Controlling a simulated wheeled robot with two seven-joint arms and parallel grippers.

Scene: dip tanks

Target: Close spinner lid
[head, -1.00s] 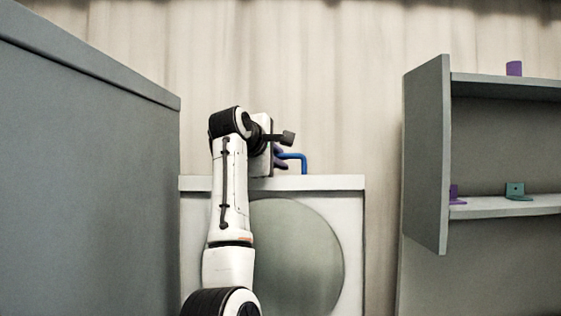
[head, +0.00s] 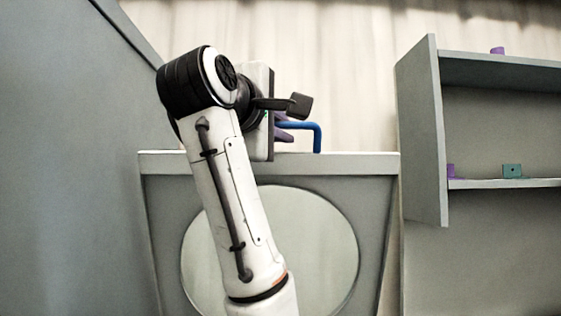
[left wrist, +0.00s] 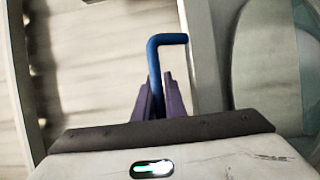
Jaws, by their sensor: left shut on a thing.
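The spinner is the pale grey cabinet (head: 375,225) with a large round disc (head: 325,245) on its front. A flat slab that looks like its lid (head: 350,164) lies level along the top edge; whether it is fully down I cannot tell. A bent blue handle (head: 318,138) rises at the top. My left gripper (head: 284,130) is at this handle, above the slab. In the left wrist view, its purple fingers (left wrist: 160,95) are shut on the blue handle (left wrist: 166,42), whose bent end sticks out past them. My right gripper is not in view.
A tall grey panel (head: 65,180) stands close on the left. A grey shelf unit (head: 425,140) on the right holds a purple part (head: 497,50) on top and a teal bracket (head: 512,170) lower down. A pale corrugated wall (head: 350,90) is behind.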

